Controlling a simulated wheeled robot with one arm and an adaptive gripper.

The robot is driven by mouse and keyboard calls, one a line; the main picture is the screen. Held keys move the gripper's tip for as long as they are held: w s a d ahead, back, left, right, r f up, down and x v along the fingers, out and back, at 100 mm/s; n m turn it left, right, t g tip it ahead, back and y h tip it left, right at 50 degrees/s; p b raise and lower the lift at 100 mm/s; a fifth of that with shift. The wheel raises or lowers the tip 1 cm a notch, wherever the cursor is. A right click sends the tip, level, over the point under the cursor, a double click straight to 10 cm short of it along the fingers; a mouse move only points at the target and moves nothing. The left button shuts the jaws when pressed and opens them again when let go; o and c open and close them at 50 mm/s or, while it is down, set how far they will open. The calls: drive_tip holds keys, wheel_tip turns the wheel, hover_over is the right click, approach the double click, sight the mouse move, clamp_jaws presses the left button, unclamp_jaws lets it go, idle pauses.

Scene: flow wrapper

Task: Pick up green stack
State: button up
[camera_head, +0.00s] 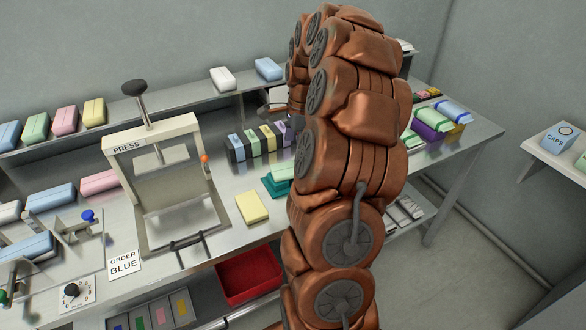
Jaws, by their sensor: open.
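A green stack (275,186) lies on the metal bench, just left of my copper-coloured arm. It looks like a lighter green piece on a darker teal one, and its right part is hidden behind the arm. My arm rises in front of the bench and bends over at the top. Its far end comes down behind the nearer links, above the row of small coloured blocks (251,143).
A yellow block (252,207) lies left of the green stack. The press (165,180) stands further left, with an ORDER BLUE card (124,264) in front. A red bin (249,275) sits below the bench edge. Coloured packs, including a green one (36,127), line the back shelf.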

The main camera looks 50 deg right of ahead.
sight(294, 166)
drive_tip(key=shift+s+a+f+p, duration=0.15)
drive_tip(key=shift+f+p, duration=0.3)
drive_tip(key=shift+f, duration=0.95)
drive_tip(key=shift+s+a+f+p, duration=0.15)
drive_tip(key=shift+f+p, duration=0.25)
drive_tip(key=shift+f, duration=0.95)
drive_tip(key=shift+w, duration=0.1)
drive_tip(key=shift+c, duration=0.3)
drive_tip(key=c, duration=0.8)
